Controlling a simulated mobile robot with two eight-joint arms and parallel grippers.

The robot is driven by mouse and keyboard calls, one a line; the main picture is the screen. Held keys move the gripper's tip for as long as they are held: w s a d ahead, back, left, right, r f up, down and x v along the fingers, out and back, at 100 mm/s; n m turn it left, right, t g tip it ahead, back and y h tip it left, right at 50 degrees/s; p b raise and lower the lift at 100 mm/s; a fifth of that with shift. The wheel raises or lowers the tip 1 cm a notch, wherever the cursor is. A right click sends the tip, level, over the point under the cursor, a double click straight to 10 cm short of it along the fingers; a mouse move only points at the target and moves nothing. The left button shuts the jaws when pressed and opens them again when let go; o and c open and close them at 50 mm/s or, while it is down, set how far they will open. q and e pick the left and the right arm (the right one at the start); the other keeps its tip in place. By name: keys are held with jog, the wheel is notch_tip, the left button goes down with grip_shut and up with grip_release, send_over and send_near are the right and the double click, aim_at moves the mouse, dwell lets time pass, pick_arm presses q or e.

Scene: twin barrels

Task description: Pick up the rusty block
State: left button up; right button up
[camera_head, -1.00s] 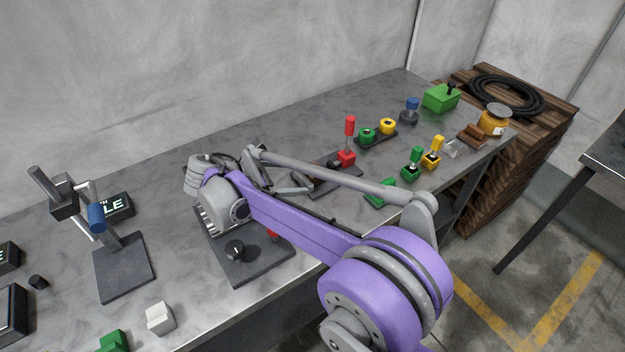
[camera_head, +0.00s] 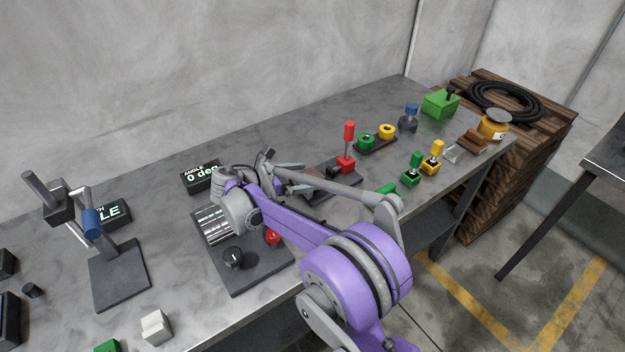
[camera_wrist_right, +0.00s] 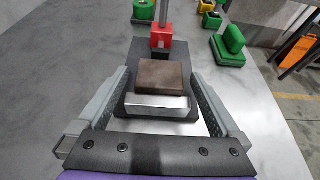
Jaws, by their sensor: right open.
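The rusty block (camera_wrist_right: 160,77) is a brown block in the right wrist view, sitting by a silver metal bar on a dark base plate. In the head view it shows partly as a small brown patch (camera_head: 314,174), mostly hidden by my right gripper. My right gripper (camera_wrist_right: 160,92) is open, with one finger on each side of the block and bar; I cannot tell whether either finger touches. In the head view my right gripper (camera_head: 284,172) reaches over the table at the near end of that plate. My left gripper is not in view.
A red-handled post (camera_head: 347,146) stands just beyond the block. Green (camera_head: 413,168) and yellow (camera_head: 433,157) pieces lie to the right. An angle display (camera_head: 202,177) and a knob plate (camera_head: 245,262) are to the left. The table is clear towards the back wall.

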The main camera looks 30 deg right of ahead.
jog(key=shift+x, duration=1.15)
grip_shut()
